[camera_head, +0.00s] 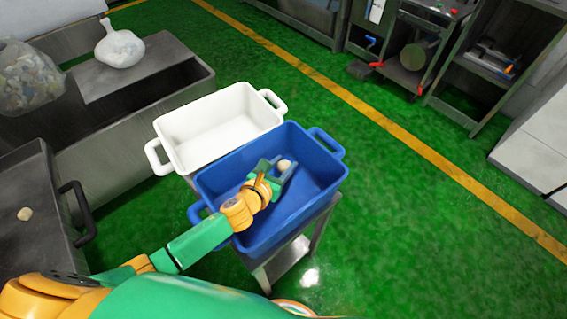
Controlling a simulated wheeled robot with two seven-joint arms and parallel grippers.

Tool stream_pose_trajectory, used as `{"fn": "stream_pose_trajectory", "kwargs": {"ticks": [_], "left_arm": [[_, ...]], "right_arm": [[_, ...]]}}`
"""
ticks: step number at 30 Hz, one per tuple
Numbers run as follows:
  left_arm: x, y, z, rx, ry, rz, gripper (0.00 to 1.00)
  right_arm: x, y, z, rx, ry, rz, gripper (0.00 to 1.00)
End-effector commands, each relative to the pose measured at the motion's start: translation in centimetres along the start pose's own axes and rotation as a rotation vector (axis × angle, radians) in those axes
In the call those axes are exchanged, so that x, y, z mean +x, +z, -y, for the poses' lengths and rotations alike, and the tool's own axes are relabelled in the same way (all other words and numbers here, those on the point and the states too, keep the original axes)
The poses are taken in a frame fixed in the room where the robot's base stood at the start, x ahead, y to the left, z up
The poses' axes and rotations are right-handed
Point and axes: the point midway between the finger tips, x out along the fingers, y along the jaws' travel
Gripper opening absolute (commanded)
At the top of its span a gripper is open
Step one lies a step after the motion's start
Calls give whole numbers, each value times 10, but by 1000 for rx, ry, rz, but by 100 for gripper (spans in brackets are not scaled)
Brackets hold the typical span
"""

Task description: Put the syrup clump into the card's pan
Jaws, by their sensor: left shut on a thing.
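My left gripper (277,170) reaches into the blue pan (213,180) from the left. It is shut on a small beige clump (285,166), held between its fingertips inside the blue pan's outline. I cannot tell whether the clump touches the pan's floor. A white pan (220,122) stands just behind the blue one and looks empty. Another small beige clump (25,213) lies on a dark metal tray (30,180) at the left. No card that names a pan is readable. My right gripper is not in view.
The pans stand on a metal stand (290,262). Grey metal troughs (150,110) hold a white bag (119,46) and a clear bag (28,78) at the upper left. Machines line the upper right. Green floor right of the pans is open.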

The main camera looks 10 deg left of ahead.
Motion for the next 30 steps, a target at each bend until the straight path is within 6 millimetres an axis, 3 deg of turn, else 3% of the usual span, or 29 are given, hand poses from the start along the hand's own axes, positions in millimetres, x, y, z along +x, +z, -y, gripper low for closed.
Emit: {"fn": "stream_pose_trajectory", "kwargs": {"ticks": [1,3,4,12,16,24,30], "left_arm": [[0,0,0,0,0,0,52],[0,0,0,0,0,0,71],[0,0,0,0,0,0,74],[-1,2,0,0,0,0,74],[-7,17,0,-1,0,2,74],[-85,12,0,1,-1,-4,74],[-117,11,0,0,0,-1,74]], "right_arm": [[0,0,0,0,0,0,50],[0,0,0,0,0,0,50],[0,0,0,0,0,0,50],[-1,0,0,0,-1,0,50],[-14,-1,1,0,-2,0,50],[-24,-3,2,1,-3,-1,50],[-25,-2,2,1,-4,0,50]]}}
